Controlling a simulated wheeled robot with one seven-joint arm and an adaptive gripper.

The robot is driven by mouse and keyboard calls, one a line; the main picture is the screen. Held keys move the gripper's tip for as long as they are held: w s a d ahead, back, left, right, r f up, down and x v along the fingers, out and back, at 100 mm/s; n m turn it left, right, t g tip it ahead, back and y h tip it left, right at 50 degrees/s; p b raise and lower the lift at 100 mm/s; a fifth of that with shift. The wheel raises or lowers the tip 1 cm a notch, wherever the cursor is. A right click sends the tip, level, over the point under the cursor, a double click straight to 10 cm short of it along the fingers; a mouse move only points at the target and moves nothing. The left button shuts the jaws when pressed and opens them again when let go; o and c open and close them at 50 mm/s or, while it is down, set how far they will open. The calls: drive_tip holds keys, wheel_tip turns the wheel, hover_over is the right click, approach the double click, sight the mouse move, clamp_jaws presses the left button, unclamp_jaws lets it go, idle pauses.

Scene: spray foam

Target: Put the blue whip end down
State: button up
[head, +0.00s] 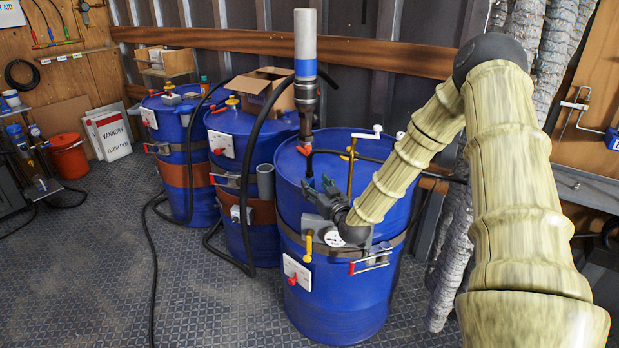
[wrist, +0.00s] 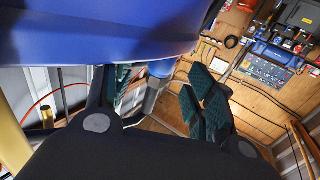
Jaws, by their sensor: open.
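My gripper (head: 319,195) is at the front left of the nearest blue drum (head: 340,285), by its upper rim. In the wrist view its two teal-padded fingers (wrist: 160,88) stand apart, with nothing visibly held. A small blue piece with a grey tube below it (wrist: 150,95) shows between and beyond the fingers; I cannot tell whether it is the whip end. A dark hose fitting with a red part (head: 305,150) is above the gripper, near the drum top. I cannot clearly make out a blue whip end in the head view.
A pump with a silver tube (head: 306,25) rises from the nearest drum. Two more blue drums (head: 248,247) (head: 190,202) stand to the left, with black hoses around them. A grey cup (head: 265,181) sits on the middle drum's side. Floor (head: 95,290) is open at left.

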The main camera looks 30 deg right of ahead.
sight(312, 181)
drive_tip(key=shift+w+d+p, duration=0.15)
drive_tip(key=shift+w, duration=1.15)
drive_tip(key=shift+w+d+p, duration=0.15)
drive_tip(key=shift+w, duration=1.1)
clamp_jaws()
